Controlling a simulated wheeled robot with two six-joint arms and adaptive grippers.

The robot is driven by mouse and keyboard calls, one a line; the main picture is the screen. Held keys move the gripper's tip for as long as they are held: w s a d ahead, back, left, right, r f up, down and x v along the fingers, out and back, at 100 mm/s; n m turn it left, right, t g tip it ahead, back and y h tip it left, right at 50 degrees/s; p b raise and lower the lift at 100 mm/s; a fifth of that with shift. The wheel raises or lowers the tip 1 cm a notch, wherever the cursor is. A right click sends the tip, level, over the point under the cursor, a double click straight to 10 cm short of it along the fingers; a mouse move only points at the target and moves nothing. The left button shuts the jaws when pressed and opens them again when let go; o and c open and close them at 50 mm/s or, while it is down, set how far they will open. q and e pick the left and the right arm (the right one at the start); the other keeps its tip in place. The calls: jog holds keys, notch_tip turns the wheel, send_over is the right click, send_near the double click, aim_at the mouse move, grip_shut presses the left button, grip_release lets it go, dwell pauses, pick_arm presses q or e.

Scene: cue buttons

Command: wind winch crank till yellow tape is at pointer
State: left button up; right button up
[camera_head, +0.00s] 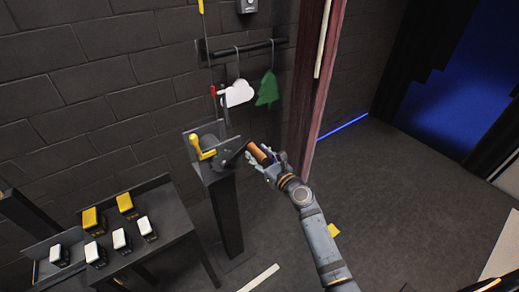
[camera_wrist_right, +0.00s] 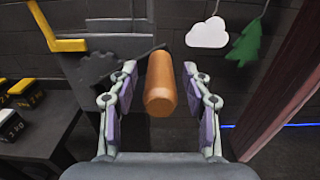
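The winch (camera_head: 212,160) stands on a dark post, with a yellow lever (camera_head: 205,154) on its left side. Its crank ends in an orange-brown handle (camera_head: 257,153). In the wrist view the handle (camera_wrist_right: 160,85) lies between the two fingers of my right gripper (camera_wrist_right: 161,88), with a gap visible on each side; the gripper also shows in the head view (camera_head: 268,158). A thin line runs up the wall, with a yellow mark (camera_head: 201,6) at the top edge. A small red pointer-like piece (camera_head: 213,91) sits lower, beside the line. My left gripper is not in view.
A white cloud (camera_head: 238,93) and a green tree (camera_head: 267,89) hang from a black bar. A dark red upright panel (camera_head: 308,95) stands to the right. The floor at right is mostly clear.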

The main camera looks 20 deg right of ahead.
grip_shut()
notch_tip(320, 180, down, 11)
jog(key=b, duration=0.9)
jog(key=shift+b, duration=0.3)
jog(key=a+f+b, duration=0.1)
jog(key=s+a+f+b, duration=0.1)
jog(key=a+f, duration=0.1)
jog(key=shift+a+f+b, duration=0.15)
jog(key=shift+f+b, duration=0.05)
jog(key=shift+b, duration=0.15)
